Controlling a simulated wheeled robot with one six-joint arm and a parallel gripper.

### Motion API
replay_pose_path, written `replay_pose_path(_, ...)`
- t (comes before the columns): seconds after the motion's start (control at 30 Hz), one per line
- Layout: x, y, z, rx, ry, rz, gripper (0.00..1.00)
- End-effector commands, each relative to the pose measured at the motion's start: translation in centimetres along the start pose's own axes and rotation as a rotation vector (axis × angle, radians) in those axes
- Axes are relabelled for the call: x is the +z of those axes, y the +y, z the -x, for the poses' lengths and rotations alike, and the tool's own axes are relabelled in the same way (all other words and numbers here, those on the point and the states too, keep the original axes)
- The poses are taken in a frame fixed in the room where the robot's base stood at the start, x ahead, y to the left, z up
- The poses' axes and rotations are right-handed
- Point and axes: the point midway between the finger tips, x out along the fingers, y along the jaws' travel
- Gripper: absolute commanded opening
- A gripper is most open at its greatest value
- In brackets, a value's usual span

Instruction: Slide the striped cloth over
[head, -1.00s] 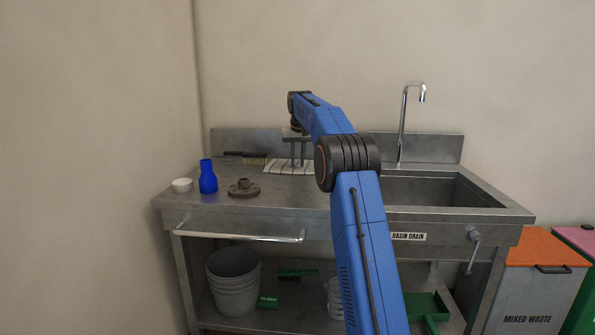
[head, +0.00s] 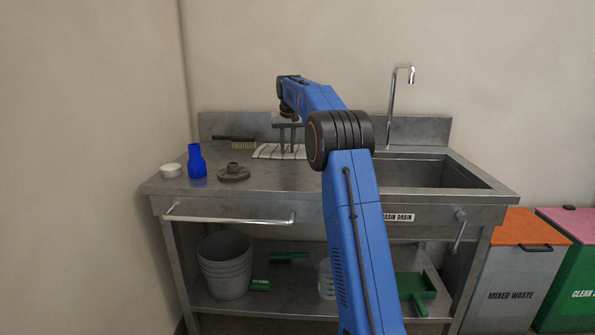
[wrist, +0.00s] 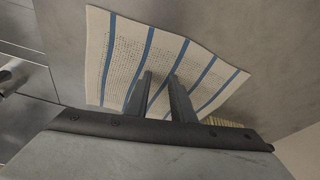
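The striped cloth (head: 266,152), off-white with dark blue stripes, lies flat on the steel bench left of the sink. It also fills the upper middle of the wrist view (wrist: 112,60). My gripper (head: 287,154) points down over the cloth's right part. In the wrist view my two fingers (wrist: 160,75) stand apart, with cloth showing between them and nothing held. I cannot tell whether the fingertips touch the cloth. My blue arm hides part of the bench to the right of the cloth.
A brush (head: 243,145) lies just behind the cloth. A brown flanged piece (head: 234,174), a blue bottle (head: 196,162) and a white cup (head: 171,171) stand at the front left. The sink basin (head: 425,173) and tap (head: 391,105) are on the right. A front rail (head: 230,220) runs below the bench edge.

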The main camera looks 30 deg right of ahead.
Motion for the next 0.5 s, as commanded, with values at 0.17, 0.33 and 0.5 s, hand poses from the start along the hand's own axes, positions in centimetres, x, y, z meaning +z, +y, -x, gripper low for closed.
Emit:
replay_pose_path(0.17, 1.1, 0.0, 0.3, 0.0, -0.002, 0.0, 0.22)
replay_pose_path(0.33, 1.9, 0.0, 0.6, 0.0, 0.0, 0.0, 0.22)
replay_pose_path(0.5, 2.9, 0.0, 0.9, 0.0, -0.001, 0.0, 0.22)
